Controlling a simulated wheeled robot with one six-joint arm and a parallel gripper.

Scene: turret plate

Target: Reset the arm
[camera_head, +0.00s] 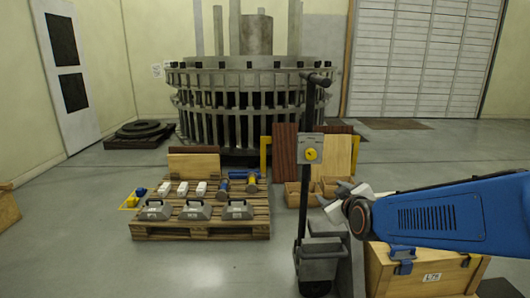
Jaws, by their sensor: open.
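My arm is blue and reaches in from the right side of the head view. My gripper (338,199) is at its left end, with pale fingers spread apart and nothing seen between them. It is in front of the small wooden boxes and to the right of a dark upright post. The arm passes above a wooden crate (421,275) marked with a white label. Part of the gripper is hidden by the dark wrist.
The grey post stand (320,248) with a yellow knob is close to my gripper's left. A pallet (200,229) holds grey weights, white blocks and tools. A large round turret (240,90) stands behind. Open floor lies at front left.

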